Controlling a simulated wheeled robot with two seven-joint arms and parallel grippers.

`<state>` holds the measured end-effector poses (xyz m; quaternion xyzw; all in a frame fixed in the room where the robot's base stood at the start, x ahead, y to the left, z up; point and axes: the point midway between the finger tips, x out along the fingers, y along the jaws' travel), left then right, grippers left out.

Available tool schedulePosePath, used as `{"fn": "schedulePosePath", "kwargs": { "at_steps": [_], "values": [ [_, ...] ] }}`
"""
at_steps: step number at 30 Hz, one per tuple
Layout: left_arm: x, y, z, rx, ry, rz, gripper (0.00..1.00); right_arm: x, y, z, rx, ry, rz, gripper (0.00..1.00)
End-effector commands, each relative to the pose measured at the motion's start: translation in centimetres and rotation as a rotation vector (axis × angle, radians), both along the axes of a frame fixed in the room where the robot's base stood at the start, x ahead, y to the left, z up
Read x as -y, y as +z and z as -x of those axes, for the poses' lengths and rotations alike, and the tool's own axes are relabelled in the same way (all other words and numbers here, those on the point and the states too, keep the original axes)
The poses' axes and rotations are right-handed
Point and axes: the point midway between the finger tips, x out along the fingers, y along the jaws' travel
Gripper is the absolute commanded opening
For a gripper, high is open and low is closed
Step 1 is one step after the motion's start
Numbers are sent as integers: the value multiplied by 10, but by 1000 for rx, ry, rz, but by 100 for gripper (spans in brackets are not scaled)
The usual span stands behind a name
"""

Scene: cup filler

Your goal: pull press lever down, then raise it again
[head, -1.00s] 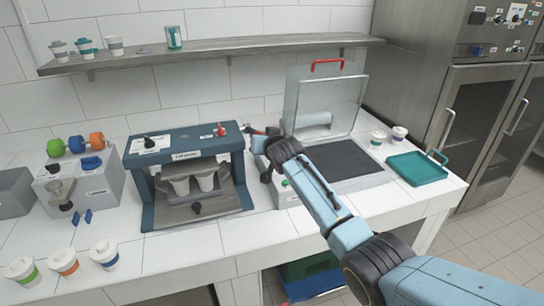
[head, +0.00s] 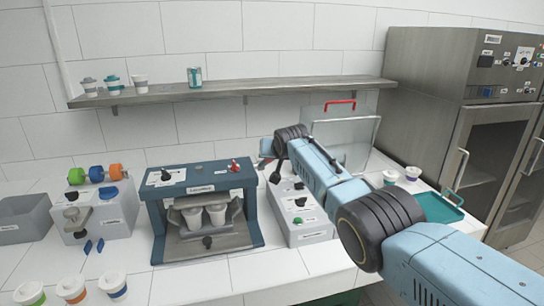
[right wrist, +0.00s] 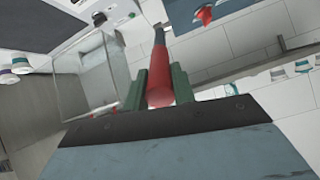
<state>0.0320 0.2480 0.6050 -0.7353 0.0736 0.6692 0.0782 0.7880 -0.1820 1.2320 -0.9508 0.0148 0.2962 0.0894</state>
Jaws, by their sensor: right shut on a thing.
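My right gripper (head: 266,158) is at the upper right side of the press, partly hidden by my own wrist. In the right wrist view, the green fingers of my right gripper (right wrist: 160,88) are shut on the red grip of the press lever (right wrist: 160,66), whose dark rod runs up beyond it. The lever is mostly hidden in the head view. My left gripper is in no view.
A dispenser (head: 108,214) and lidded cups (head: 72,290) are at left. A shelf (head: 240,90) runs above.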

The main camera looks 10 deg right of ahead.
Motion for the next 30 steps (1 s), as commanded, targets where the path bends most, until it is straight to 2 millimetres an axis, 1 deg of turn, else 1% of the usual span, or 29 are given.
{"fn": "schedulePosePath", "kwargs": {
  "at_steps": [1, 10, 11, 15, 24, 30],
  "values": [
    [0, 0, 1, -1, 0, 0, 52, 0, 5, -1, 7, 1, 3, 0],
    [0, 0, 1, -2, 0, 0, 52, 0, 7, -2, 13, 1, 4, 0],
    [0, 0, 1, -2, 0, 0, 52, 0, 7, -2, 14, 1, 5, 29],
    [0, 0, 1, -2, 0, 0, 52, 1, 6, -2, 11, 0, 4, 47],
    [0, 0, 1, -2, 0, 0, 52, 1, 4, -1, 7, 1, 3, 47],
    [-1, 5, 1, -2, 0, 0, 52, 1, 7, 3, 7, 1, 3, 47]
  ]
}}
